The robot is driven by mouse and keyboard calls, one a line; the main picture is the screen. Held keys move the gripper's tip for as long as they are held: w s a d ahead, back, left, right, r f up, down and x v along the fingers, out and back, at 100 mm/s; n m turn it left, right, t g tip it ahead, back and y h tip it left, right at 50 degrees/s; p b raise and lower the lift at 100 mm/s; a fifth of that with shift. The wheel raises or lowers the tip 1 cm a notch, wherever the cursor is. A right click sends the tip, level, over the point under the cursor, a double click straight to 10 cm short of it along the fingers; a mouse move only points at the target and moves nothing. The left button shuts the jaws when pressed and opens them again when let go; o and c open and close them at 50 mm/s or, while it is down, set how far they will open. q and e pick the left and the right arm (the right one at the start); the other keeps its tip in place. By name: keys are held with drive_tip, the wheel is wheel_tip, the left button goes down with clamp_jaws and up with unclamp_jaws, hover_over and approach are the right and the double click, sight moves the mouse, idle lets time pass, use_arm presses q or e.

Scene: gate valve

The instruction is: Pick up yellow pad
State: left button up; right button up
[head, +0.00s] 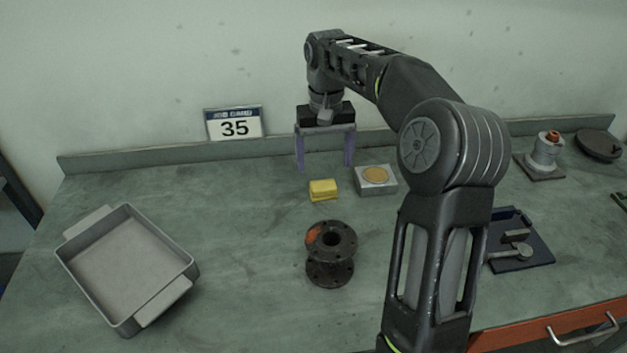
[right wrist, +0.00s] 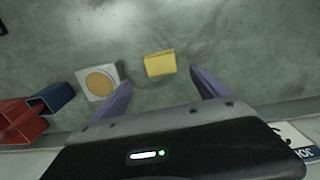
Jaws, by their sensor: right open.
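The yellow pad (head: 323,190) is a small block lying on the green-grey bench top, behind the dark flanged valve body. It also shows in the right wrist view (right wrist: 160,64), just beyond and between the fingertips. My right gripper (head: 325,169) is open, with its two purple fingers pointing down above the back of the bench. In the right wrist view its fingers (right wrist: 160,76) are spread wide and nothing is between them. The pad is apart from both fingers. My left gripper is in neither view.
A grey block with a round tan disc (head: 375,179) lies right of the pad. The flanged valve body (head: 331,270) stands in front. A grey tray (head: 72,262) is at left, and a "35" sign (head: 234,123) stands at the back. A dark blue tray (head: 535,257) lies at right.

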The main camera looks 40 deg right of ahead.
sight(323, 184)
drive_tip(key=shift+s, duration=0.15)
drive_tip(key=shift+f, duration=1.3)
drive_tip(key=shift+a+f+p, duration=0.15)
drive_tip(key=shift+f+p, duration=0.15)
drive_tip(key=shift+f, duration=2.25)
drive_tip(key=c, duration=1.4)
drive_tip(key=shift+r, duration=0.1)
drive_tip(key=shift+c, duration=0.2)
